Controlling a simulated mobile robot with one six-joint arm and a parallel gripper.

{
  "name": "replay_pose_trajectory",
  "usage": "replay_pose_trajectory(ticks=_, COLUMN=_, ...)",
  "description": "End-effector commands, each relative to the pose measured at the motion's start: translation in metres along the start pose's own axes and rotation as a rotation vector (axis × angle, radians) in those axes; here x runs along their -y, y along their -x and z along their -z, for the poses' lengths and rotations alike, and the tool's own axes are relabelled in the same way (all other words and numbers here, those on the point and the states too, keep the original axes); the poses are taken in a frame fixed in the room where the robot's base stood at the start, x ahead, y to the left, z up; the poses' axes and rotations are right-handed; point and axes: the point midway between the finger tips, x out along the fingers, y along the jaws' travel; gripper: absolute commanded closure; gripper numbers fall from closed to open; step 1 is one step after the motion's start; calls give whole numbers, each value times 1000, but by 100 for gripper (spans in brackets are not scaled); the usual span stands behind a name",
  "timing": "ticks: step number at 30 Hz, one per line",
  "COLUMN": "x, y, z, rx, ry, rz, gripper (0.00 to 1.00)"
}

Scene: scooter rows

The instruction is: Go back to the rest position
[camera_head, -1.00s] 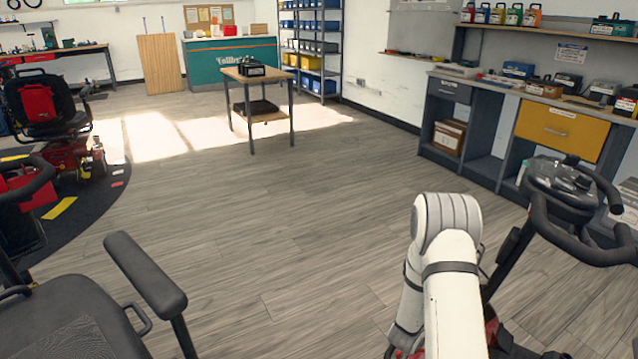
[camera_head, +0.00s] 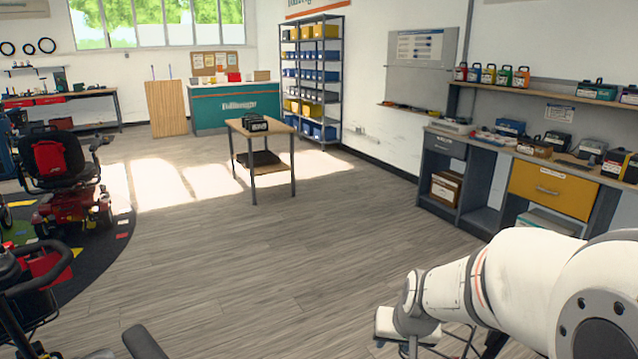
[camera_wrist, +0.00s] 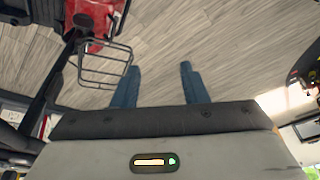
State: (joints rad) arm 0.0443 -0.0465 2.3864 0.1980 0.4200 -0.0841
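In the wrist view my gripper (camera_wrist: 159,68) shows two blue fingers spread apart with bare floor between and beyond them. It is open and empty. In the head view my white arm (camera_head: 520,280) comes in from the lower right and stretches left, with its wrist end low near the bottom edge. The fingers cannot be made out in the head view. In the wrist view a dark wire basket (camera_wrist: 105,65) and a red scooter part (camera_wrist: 95,20) lie to the left of the fingers. I cannot tell how far they are from the fingers.
A small table (camera_head: 262,137) with a black box stands mid-floor. A red scooter (camera_head: 70,185) stands at left, and dark handlebars (camera_head: 35,265) are nearer. A workbench (camera_head: 470,160) runs along the right wall. The central floor is clear.

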Motion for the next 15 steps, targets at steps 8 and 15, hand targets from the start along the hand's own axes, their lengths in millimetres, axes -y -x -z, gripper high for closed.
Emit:
replay_pose_trajectory(ticks=8, x=6, y=143, z=-51, rx=109, ry=106, rz=-37, gripper=60)
replay_pose_trajectory(ticks=15, x=1, y=183, z=-80, rx=162, ry=135, rz=-75, gripper=60)
